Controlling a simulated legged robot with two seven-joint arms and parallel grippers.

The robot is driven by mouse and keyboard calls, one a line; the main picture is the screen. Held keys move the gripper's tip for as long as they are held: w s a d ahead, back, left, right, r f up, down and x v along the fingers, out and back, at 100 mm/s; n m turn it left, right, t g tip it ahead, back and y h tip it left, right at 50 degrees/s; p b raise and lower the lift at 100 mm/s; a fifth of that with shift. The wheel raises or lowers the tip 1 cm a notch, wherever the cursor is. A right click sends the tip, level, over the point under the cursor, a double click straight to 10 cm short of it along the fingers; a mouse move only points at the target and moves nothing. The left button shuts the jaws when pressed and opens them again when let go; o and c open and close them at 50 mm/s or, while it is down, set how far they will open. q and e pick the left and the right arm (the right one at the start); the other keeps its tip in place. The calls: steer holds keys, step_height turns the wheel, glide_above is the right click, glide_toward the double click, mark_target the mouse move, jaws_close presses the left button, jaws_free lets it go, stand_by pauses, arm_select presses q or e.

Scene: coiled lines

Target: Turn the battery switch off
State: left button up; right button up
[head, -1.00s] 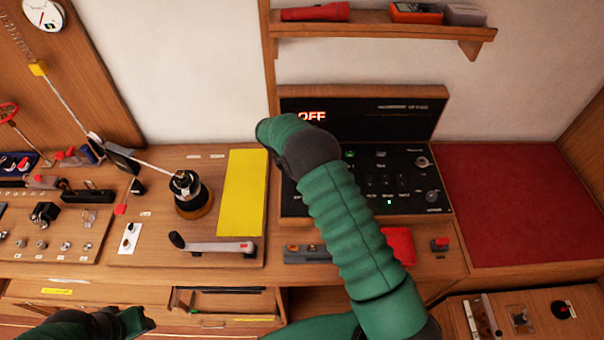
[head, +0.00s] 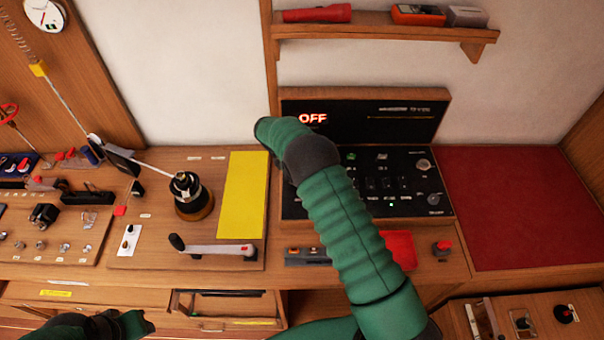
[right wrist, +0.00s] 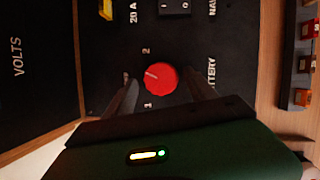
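The battery switch is a round red knob (right wrist: 161,78) on a black panel in the right wrist view, beside partly hidden lettering ending in "TTERY". A pale pointer line on it aims left, between the marks 1 and 2. My right gripper (right wrist: 160,82) is open, with one dark finger on each side of the knob and dark panel visible between. I cannot tell how deep the fingertips reach. In the head view the knob and right gripper are hidden behind my right arm. My left gripper (head: 138,322) is low at the left, its fingers unclear.
The black switch panel (head: 408,190) stands below a dark display (head: 385,125) with lit letters "OFF". A yellow sheet (head: 243,195) and a crank handle (head: 215,249) lie left of the arm. A red pad (head: 400,247) is partly behind it. A red mat (head: 520,205) is clear.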

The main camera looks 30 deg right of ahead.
steer(key=b+v, duration=0.2)
steer(key=v, duration=1.5)
steer(key=shift+f, duration=0.1)
